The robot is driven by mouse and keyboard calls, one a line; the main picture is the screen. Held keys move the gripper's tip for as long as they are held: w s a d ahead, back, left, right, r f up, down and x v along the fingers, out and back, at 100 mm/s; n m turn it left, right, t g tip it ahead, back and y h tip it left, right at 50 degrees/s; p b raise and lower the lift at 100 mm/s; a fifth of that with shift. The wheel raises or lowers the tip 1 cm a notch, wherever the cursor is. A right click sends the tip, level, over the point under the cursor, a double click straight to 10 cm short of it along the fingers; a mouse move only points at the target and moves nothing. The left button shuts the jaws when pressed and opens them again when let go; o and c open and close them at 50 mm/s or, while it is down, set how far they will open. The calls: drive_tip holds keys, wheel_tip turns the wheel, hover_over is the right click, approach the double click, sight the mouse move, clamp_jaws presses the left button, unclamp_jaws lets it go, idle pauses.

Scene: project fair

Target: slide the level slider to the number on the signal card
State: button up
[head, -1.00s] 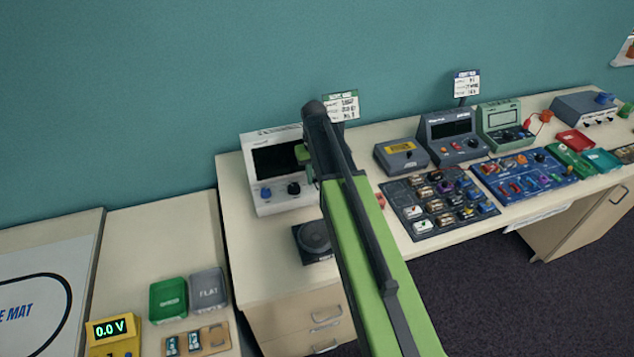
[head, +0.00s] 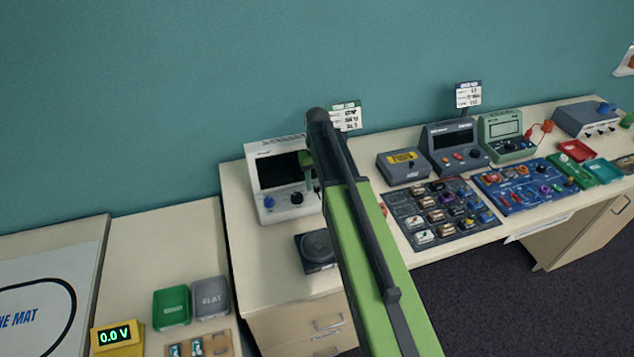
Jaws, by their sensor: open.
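Two small white cards stand at the back of the bench: one with a green header (head: 346,115), partly covered by my arm, and one with a blue header (head: 468,94). Their print is too small to read, and I cannot tell which is the signal card. I cannot make out the level slider; my arm covers part of the bench. My gripper (head: 312,175) shows only in part past the arm's far end, in front of the white screen unit (head: 286,203). Its jaws are open; the fingertips are mostly hidden and I see nothing held.
A dark round-topped device (head: 313,250) sits on the bench below the white unit. Right of my arm are a grey box (head: 404,165), a dark instrument (head: 452,145), and component boards (head: 440,212). Green (head: 171,305) and grey (head: 210,296) trays and a yellow meter (head: 118,338) lie left.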

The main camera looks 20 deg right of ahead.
wheel_tip(320, 180, up, 16)
drive_tip(key=p, duration=1.4)
drive_tip(key=shift+f, duration=0.2)
drive_tip(key=b, duration=0.5)
hover_over(317, 188)
drive_tip(key=a, duration=0.2)
wheel_tip(317, 188, down, 5)
drive_tip(key=shift+n, duration=0.4)
drive_tip(key=s+a+f+b, duration=0.1)
drive_tip(key=s+f+b, duration=0.2)
drive_tip(key=s+a+f+b, duration=0.2)
drive_tip(key=s+f+b, duration=0.2)
drive_tip(key=s+a+f+b, duration=0.2)
drive_tip(key=s+f+b, duration=0.1)
drive_tip(key=s+f, duration=0.1)
drive_tip(key=shift+f+b, duration=0.1)
drive_tip(key=shift+b, duration=0.25)
drive_tip(key=s, duration=0.4)
drive_tip(key=shift+s+a, duration=0.3)
drive_tip(key=shift+s, duration=0.05)
drive_tip(key=shift+s+r+m, duration=0.25)
drive_tip(key=shift+s+m, duration=0.05)
drive_tip(key=shift+s, duration=0.05)
drive_tip(key=shift+w, duration=0.2)
